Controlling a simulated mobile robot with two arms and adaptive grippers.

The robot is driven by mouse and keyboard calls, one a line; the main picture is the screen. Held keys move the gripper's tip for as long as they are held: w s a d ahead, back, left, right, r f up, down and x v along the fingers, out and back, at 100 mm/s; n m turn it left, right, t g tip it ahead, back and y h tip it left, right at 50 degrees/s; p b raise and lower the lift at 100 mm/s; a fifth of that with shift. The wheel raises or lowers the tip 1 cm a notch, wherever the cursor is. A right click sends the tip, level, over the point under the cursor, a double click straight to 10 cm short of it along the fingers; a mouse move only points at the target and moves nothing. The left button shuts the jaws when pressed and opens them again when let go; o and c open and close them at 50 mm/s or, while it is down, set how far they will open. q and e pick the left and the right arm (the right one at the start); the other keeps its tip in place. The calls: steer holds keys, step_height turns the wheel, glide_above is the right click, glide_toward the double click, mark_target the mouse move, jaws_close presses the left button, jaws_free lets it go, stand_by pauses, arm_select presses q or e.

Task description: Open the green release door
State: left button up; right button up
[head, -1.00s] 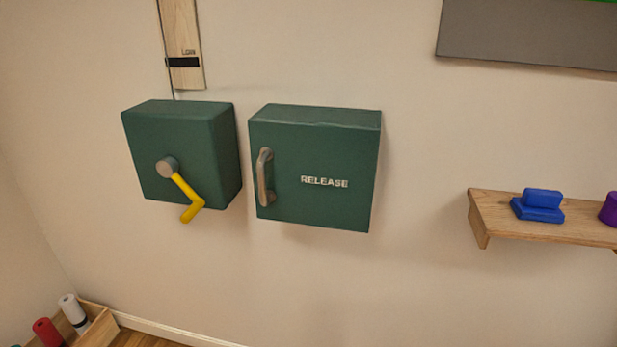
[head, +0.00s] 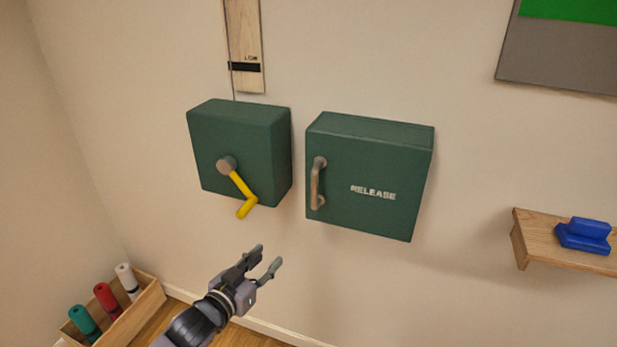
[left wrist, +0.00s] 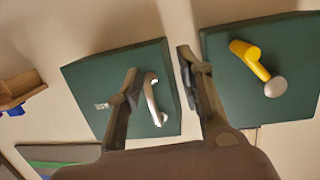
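The green release door (head: 375,198) is the front of a green wall box marked RELEASE, and it looks closed. Its grey metal handle (head: 317,184) stands upright at the door's left side. My left gripper (head: 266,262) is below and left of the handle in the head view, apart from it. Its fingers are open with nothing between them. In the left wrist view the door (left wrist: 98,88) and handle (left wrist: 153,100) show upside down, partly behind one finger of the open left gripper (left wrist: 158,75). My right gripper is not in view.
A second green box (head: 232,145) with a yellow crank (head: 242,190) is on the wall just left. A wooden shelf (head: 545,236) with a blue object (head: 584,235) juts out at right. A wooden crate (head: 146,305) with coloured cylinders sits low at left.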

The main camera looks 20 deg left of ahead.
mark_target(312, 189)
arm_select(q)
steer(key=s+d+r+m+t+h, duration=0.1)
steer(key=s+d+r+t+h, duration=0.15)
steer(key=r, duration=1.05)
steer(key=shift+g+y, duration=0.25)
steer(key=shift+y, duration=0.1)
steer(key=p+x, duration=0.1)
steer(key=x, duration=0.5)
steer(key=p+x, duration=0.2)
steer(key=x, duration=0.4)
steer(key=p+x, duration=0.1)
steer(key=x, duration=0.5)
steer(key=shift+s+d+f+p, duration=0.15)
steer(key=shift+d+f+p, duration=0.1)
steer(key=shift+f+p, duration=0.15)
steer(key=shift+c, duration=0.6)
jaws_close()
